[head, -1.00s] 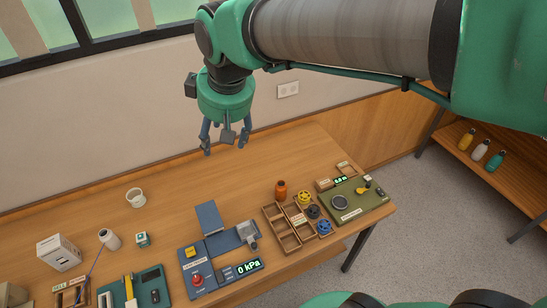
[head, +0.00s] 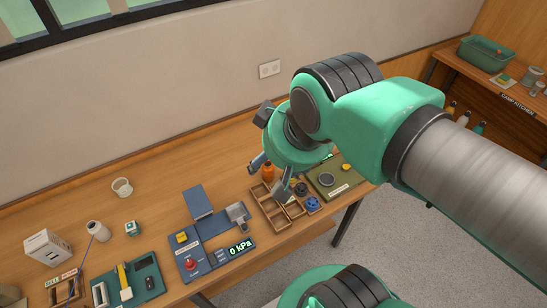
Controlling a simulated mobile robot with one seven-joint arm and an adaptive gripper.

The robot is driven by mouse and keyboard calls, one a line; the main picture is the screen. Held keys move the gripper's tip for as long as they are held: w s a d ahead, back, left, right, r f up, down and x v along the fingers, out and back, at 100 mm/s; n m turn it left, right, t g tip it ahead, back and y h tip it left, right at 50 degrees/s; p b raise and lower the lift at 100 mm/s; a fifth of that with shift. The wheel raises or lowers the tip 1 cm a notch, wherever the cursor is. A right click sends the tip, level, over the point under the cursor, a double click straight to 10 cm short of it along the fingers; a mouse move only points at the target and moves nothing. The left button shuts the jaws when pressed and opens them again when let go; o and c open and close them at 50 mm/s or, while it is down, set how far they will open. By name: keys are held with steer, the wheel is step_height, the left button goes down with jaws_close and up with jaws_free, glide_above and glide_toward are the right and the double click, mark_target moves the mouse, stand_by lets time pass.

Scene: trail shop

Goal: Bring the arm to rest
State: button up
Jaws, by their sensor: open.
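My gripper (head: 273,178) is in the head view, right of centre, with its fingers apart and pointing down. My arm reaches in from the right edge and hides part of the bench's right end.
The wooden bench (head: 155,207) holds a blue pressure device (head: 190,265) reading 0 kPa, an orange bottle (head: 268,171), a green board (head: 322,184), a white mug (head: 122,187) and a white box (head: 46,248). A side shelf with a green bin (head: 485,56) stands at right.

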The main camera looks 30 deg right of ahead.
steer(key=shift+f, duration=0.1)
step_height(320, 180, down, 10)
steer(key=b, duration=1)
